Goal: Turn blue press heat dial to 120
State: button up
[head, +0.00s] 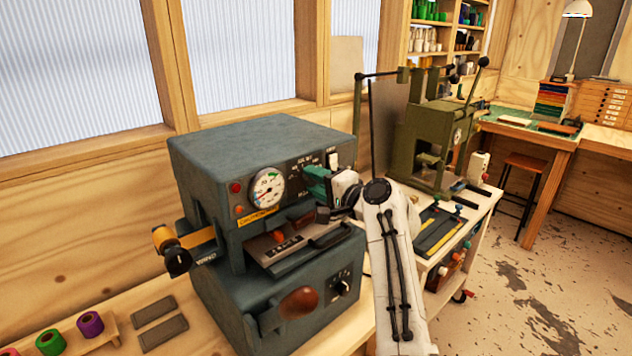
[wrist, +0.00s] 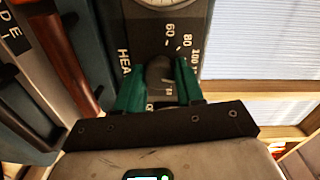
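The blue-grey press (head: 250,150) stands on the wooden bench in the head view, with a round white gauge on its front. Its heat dial (wrist: 160,72) is a dark knob in the wrist view, beside the printed letters "HEA" and the scale marks 60, 80 and 100. My gripper (head: 322,180) is at the upper right of the press front, and my arm hides the dial in the head view. In the wrist view, the green fingers (wrist: 160,84) lie close on both sides of the knob and appear shut on it. The knob's pointer is not clear.
A brown-red handle (head: 299,303) and a lower black knob (head: 341,287) stick out from the press front. Foil rolls (head: 90,323) sit on a rack at the lower left. A green press (head: 430,135) stands on a cart to the right.

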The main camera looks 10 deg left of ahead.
jog(key=o, duration=0.4)
jog(key=b+v, duration=0.2)
jog(key=v, duration=0.8)
jog(key=shift+s+d, duration=0.2)
jog(key=shift+d, duration=0.15)
jog(key=shift+f, duration=0.1)
jog(key=s+d+f+n+g+h, duration=0.1)
jog(key=s+d+f+h, duration=0.2)
jog(key=s+d+f, duration=0.45)
jog(key=s+d+f+n+g+h, duration=0.1)
jog(key=s+d+f+h, duration=0.2)
jog(key=f, duration=0.7)
jog(key=s+d+f+n+g+h, duration=0.1)
jog(key=s+d+f+h, duration=0.1)
jog(key=s+d+f, duration=0.55)
jog(key=s+d+f+g+h, duration=0.2)
jog(key=s+d+f, duration=0.2)
jog(key=s, duration=0.6)
jog(key=s+d+f+n+g+h, duration=0.1)
jog(key=s+d+f, duration=0.3)
jog(key=s, duration=0.6)
jog(key=s+d+f+n+g+h, duration=0.1)
jog(key=s+d+f+g+h, duration=0.2)
jog(key=s, duration=0.8)
jog(key=shift+d+f+g, duration=0.4)
jog(key=shift+d, duration=0.3)
